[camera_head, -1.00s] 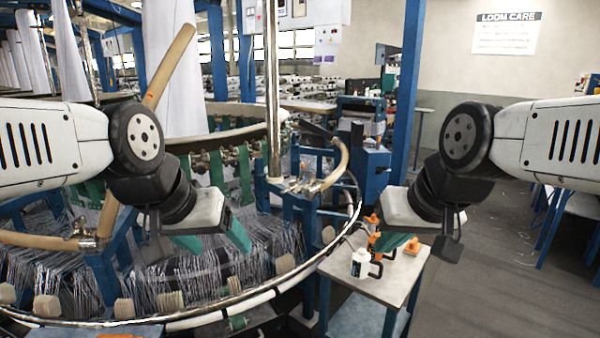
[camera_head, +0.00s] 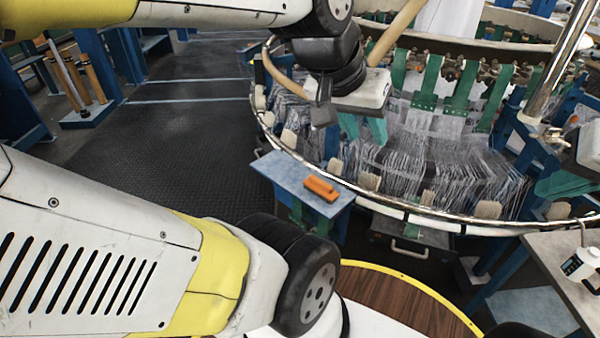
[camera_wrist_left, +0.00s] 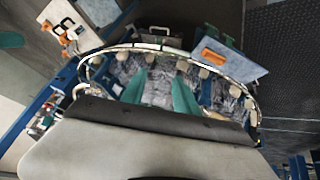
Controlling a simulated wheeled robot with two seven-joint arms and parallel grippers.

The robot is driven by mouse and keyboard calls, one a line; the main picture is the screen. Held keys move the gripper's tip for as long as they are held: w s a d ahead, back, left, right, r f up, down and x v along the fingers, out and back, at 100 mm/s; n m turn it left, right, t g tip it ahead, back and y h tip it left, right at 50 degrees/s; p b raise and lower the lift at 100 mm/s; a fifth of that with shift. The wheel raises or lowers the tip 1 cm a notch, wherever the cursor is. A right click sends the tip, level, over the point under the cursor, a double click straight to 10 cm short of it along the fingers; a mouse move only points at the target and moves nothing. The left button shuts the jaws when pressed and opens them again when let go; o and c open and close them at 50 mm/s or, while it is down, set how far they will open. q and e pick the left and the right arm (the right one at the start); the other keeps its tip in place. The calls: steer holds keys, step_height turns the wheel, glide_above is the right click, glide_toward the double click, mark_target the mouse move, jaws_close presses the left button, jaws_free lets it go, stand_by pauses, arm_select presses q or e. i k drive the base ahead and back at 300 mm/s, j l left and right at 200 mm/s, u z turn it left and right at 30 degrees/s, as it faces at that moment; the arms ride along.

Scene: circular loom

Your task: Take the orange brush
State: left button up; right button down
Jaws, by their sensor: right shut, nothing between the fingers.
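The orange brush (camera_head: 321,188) lies on a small blue-grey side table (camera_head: 277,167) beside the loom's rim. It also shows in the left wrist view (camera_wrist_left: 213,57), near the upper right. My left gripper (camera_head: 363,129) is over the loom's near edge, above and behind the brush in the head view. Its two teal fingers are apart with nothing between them, as the left wrist view (camera_wrist_left: 160,92) also shows. My right gripper (camera_head: 572,183) is at the right edge of the head view, shut and empty, partly cut off.
The circular loom's metal rim (camera_head: 398,208) curves behind the side table. A second table (camera_head: 548,250) at the right holds a white bottle (camera_head: 580,265). The dark floor (camera_head: 190,140) left of the side table is clear. A wooden round platform (camera_head: 405,305) lies below.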

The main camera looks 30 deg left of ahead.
mark_target(321, 189)
steer(key=u, duration=1)
steer(key=i+l+u, duration=0.1)
steer(key=i+u, duration=0.2)
steer(key=i+l+u, duration=0.1)
steer(key=u, duration=0.2)
